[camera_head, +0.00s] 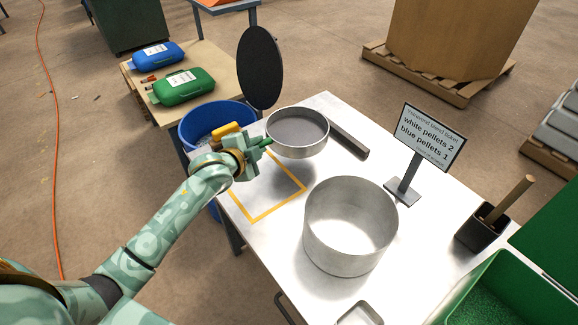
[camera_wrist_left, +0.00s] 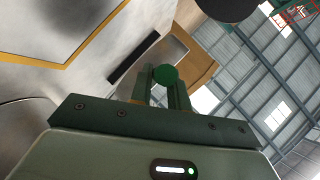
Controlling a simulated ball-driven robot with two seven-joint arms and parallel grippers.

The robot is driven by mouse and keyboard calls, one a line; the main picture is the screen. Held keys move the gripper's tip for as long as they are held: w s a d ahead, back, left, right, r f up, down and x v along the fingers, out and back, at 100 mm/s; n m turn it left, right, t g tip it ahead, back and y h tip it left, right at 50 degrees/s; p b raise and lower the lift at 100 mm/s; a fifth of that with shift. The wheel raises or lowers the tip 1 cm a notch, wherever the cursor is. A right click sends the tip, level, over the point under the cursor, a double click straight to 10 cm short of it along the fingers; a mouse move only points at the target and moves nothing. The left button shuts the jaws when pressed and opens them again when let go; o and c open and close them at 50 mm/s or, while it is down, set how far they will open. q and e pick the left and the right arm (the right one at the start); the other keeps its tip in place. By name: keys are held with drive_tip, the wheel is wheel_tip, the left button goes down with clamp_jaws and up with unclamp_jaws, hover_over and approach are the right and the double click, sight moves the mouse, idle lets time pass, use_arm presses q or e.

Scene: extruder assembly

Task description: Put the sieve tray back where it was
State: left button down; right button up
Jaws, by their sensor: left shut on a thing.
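The sieve tray (camera_head: 298,148) is a round, shallow metal pan with a grey mesh floor and a green handle. My left gripper (camera_head: 262,144) is shut on its green handle, at the tray's left side. The tray appears to be held above the back part of the metal table, roughly level. A yellow outlined square (camera_head: 278,211) is marked on the table, nearer and to the left of the tray; my gripper and arm hide part of it. In the left wrist view the round green handle end (camera_wrist_left: 165,75) sits between the fingers. My right gripper is not in view.
An open metal cylinder (camera_head: 345,255) stands on the table (camera_head: 268,238) in front. A sign (camera_head: 430,135), a black holder (camera_head: 482,232) and a green bin are right. A blue bucket (camera_head: 215,112) and black disc (camera_head: 260,68) are behind my gripper.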

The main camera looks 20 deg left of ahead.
use_arm(q)
wheel_tip(320, 180, down, 6)
drive_tip(key=shift+w+r+b, duration=0.1)
drive_tip(key=shift+b, duration=1.15)
wheel_tip(320, 180, down, 4)
drive_tip(key=shift+f+b, duration=0.1)
drive_tip(key=shift+b, duration=0.95)
drive_tip(key=shift+r, duration=0.2)
drive_tip(key=shift+f, duration=0.1)
drive_tip(key=c, duration=1.3)
unclamp_jaws()
drive_tip(key=shift+c, duration=0.2)
